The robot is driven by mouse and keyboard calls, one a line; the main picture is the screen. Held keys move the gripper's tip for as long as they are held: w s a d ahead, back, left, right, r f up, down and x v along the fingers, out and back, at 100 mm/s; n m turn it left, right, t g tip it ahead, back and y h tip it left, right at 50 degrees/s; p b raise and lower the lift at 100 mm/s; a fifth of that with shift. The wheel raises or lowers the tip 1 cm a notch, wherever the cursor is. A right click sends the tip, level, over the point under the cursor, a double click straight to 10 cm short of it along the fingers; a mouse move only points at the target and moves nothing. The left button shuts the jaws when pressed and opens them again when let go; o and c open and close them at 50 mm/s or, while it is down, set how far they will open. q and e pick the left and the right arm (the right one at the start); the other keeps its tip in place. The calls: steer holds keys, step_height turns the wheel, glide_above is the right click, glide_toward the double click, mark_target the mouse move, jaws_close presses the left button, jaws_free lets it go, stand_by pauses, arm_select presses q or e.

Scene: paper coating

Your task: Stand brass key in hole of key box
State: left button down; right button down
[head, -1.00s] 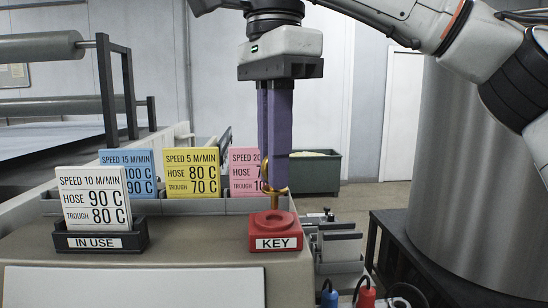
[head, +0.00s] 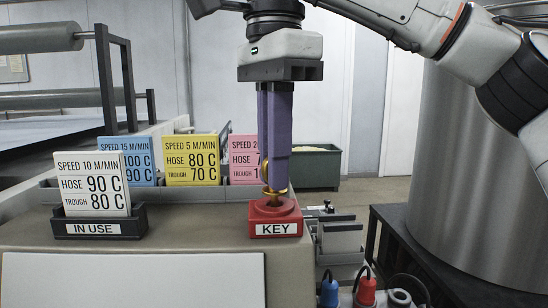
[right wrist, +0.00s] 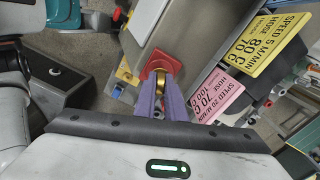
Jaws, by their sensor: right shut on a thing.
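My right gripper (head: 275,178) has purple fingers pointing straight down and is shut on the brass key (head: 274,193), directly above the red key box (head: 274,226) labelled KEY. The key is upright. Its lower end meets the raised top of the box and appears to be in the hole, though how deep is hidden. The fingertips are close above the box. In the right wrist view the fingers (right wrist: 162,98) close around the key (right wrist: 160,78), with the red box (right wrist: 161,60) just beyond. My left gripper is not in view.
The box sits at the right edge of a beige console (head: 200,240). A white card in an IN USE holder (head: 100,222) stands on the left. Blue, yellow (head: 192,160) and pink cards stand in a rack behind. A large steel drum (head: 465,180) is on the right.

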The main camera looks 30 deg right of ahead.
steer(key=shift+f+b, duration=0.35)
steer(key=shift+f, duration=0.35)
steer(key=c, duration=1.7)
jaws_free()
steer(key=shift+c, duration=0.2)
step_height(320, 180, up, 8)
steer(key=p, duration=0.5)
steer(key=shift+r+p, duration=0.25)
steer(key=shift+p, duration=0.1)
steer(key=shift+r+b, duration=0.1)
steer(key=shift+b, duration=0.2)
steer(key=shift+r, duration=0.85)
steer(key=shift+f, duration=0.1)
